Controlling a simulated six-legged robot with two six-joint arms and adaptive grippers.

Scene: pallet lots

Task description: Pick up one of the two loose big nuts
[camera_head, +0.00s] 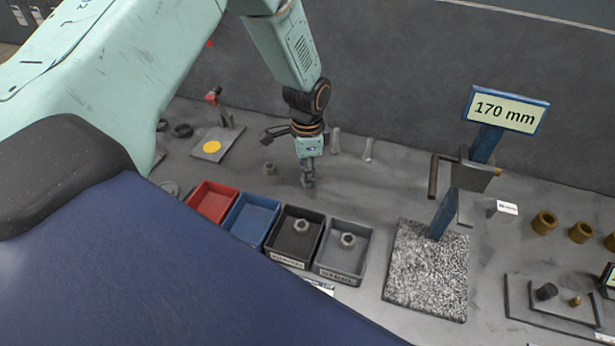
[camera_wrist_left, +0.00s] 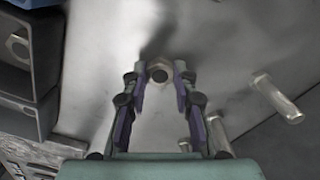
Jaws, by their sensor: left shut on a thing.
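My left gripper (camera_head: 308,181) points down above the grey bench, behind the row of small bins. In the left wrist view its two fingers (camera_wrist_left: 160,82) are closed on a big grey hex nut (camera_wrist_left: 160,71), one fingertip on each side, with the hole facing the camera. I cannot tell whether this nut touches the bench. The other loose big nut (camera_head: 268,168) lies on the bench just left of the gripper. My right gripper is not in view.
Red (camera_head: 212,201), blue (camera_head: 251,219), black (camera_head: 295,237) and grey (camera_head: 343,251) bins stand in front; the last two each hold a nut. Two silver bolts (camera_head: 335,141) (camera_head: 368,149) stand behind right. A speckled plate (camera_head: 427,270) and a 170 mm sign (camera_head: 506,111) are right.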

